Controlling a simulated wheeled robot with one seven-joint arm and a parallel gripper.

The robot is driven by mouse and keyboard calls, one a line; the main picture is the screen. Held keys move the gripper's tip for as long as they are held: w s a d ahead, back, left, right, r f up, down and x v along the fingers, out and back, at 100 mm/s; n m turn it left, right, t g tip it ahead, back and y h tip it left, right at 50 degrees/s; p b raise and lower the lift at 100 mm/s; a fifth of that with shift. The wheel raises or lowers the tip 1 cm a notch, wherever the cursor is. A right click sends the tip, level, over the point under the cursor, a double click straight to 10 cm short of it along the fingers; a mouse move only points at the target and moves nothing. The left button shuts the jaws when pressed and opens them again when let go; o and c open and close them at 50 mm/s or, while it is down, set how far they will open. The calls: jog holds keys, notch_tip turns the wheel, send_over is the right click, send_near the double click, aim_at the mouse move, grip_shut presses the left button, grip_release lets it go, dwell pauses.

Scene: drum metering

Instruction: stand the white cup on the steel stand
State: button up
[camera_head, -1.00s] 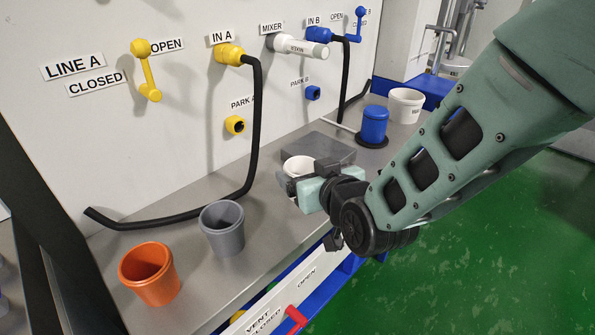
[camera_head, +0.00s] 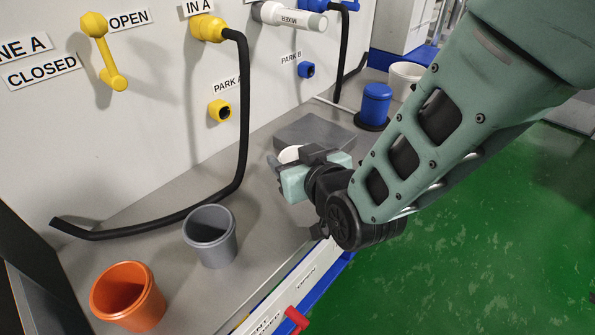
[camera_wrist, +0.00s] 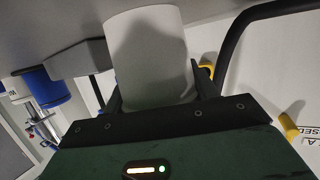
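The white cup (camera_head: 289,154) shows in the head view at the tip of my gripper (camera_head: 292,169), mostly hidden behind it. In the wrist view the cup (camera_wrist: 150,58) stands between my two dark fingers (camera_wrist: 155,92), which lie close along its sides. I cannot tell whether they press on it or whether its base touches the bench. The steel stand (camera_head: 312,131) is a low, flat grey block on the bench, just behind and right of the cup. Its visible top is bare. It seems to show left of the cup in the wrist view (camera_wrist: 72,60).
A grey cup (camera_head: 210,236) and an orange cup (camera_head: 128,297) stand at the front left. A blue canister (camera_head: 375,104) and another white container (camera_head: 405,78) stand behind the stand. A black hose (camera_head: 243,130) hangs from the panel to the bench. A red handle (camera_head: 297,317) sits at the front edge.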

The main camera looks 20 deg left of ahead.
jog(key=c, duration=0.4)
